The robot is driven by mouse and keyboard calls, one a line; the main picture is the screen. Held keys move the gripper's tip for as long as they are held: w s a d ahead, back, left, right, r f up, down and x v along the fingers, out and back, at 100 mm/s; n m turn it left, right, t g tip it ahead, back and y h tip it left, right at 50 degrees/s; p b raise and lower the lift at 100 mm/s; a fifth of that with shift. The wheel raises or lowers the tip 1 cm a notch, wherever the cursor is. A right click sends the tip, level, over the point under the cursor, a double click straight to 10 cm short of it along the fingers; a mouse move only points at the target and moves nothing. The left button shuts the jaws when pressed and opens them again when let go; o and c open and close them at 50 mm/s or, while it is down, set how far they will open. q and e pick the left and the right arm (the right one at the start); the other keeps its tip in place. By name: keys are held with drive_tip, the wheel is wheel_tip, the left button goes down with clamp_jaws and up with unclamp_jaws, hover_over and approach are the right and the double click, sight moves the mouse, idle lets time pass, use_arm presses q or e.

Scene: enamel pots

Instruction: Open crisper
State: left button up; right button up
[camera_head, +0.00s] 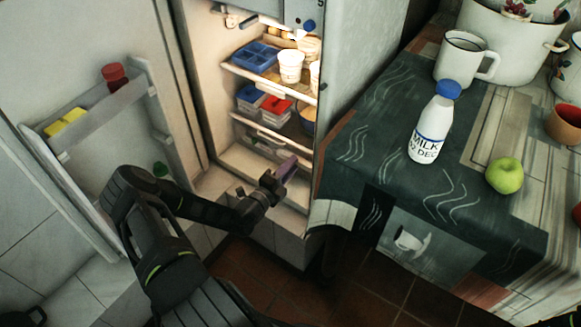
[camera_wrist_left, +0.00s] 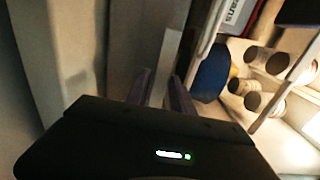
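The open fridge (camera_head: 326,110) stands at the centre of the head view. In its low part, a pale crisper front (camera_head: 250,162) shows below the lower shelf, partly hidden by my left gripper (camera_head: 284,172). My left gripper is in front of the fridge's low opening. In the left wrist view its two fingers (camera_wrist_left: 162,90) stand apart with nothing seen between them. I cannot tell whether they touch the crisper.
The fridge door (camera_head: 100,110) is swung open at the left, with a red jar (camera_head: 114,76) in its rack. Shelves hold a blue tray (camera_head: 255,57), cups (camera_head: 290,66) and boxes (camera_head: 277,106). A table with a milk bottle (camera_head: 432,128) and an apple (camera_head: 505,175) stands right.

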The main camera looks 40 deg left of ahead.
use_arm(q)
clamp_jaws()
drive_tip(key=shift+s+f, duration=0.15)
drive_tip(key=shift+f, duration=0.05)
idle(0.9)
